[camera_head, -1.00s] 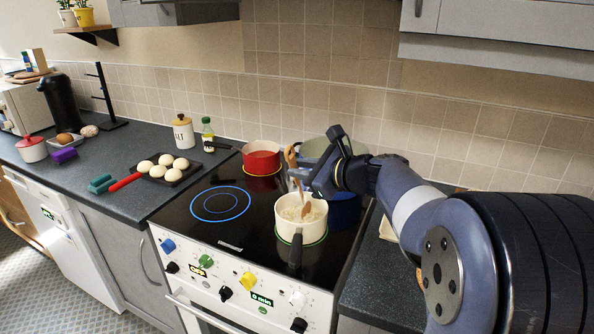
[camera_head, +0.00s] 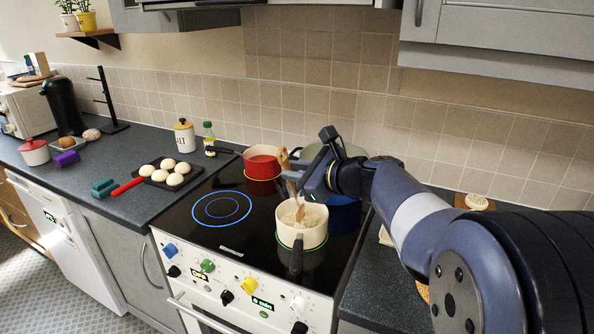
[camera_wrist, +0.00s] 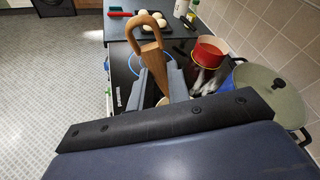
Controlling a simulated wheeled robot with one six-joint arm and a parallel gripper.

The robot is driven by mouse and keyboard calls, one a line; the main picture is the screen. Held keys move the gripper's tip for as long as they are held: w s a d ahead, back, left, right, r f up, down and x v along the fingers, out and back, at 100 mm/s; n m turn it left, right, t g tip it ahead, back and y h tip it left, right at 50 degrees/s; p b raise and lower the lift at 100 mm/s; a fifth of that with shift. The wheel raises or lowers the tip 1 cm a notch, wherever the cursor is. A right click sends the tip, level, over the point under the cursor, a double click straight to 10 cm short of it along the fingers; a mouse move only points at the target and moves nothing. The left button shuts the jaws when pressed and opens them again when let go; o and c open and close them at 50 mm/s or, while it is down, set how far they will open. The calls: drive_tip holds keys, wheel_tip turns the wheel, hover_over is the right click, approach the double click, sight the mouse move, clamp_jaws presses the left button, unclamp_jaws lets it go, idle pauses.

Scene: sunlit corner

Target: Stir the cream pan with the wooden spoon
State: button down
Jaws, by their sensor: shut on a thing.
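The cream pan (camera_head: 288,238) stands on the front right of the black hob, its dark handle pointing toward the front edge. Pale contents show inside it. My gripper (camera_head: 303,178) is above the pan and shut on the wooden spoon (camera_head: 296,199). The spoon is steeply tilted, with its lower end inside the pan; whether it touches the bottom is hidden. In the wrist view the spoon's handle end (camera_wrist: 148,38) rises between my fingers, and only a sliver of the cream pan (camera_wrist: 163,101) shows below.
A lit empty ring (camera_head: 222,208) lies to the left. A tray of white balls (camera_head: 166,184) sits on the counter.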

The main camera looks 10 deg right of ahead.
drive_tip(key=shift+s+a+r+p, duration=0.2)
drive_tip(key=shift+s+r+p, duration=0.1)
drive_tip(key=shift+r+p, duration=0.45)
drive_tip(key=shift+s+a+r+p, duration=0.3)
drive_tip(key=shift+r+p, duration=0.25)
drive_tip(key=shift+r, duration=0.45)
drive_tip(key=shift+s+a+r+p, duration=0.15)
drive_tip(key=shift+s+r+p, duration=0.2)
drive_tip(key=shift+r+p, duration=0.4)
drive_tip(key=shift+r, duration=0.1)
wheel_tip(320, 180, up, 5)
drive_tip(key=p, duration=0.4)
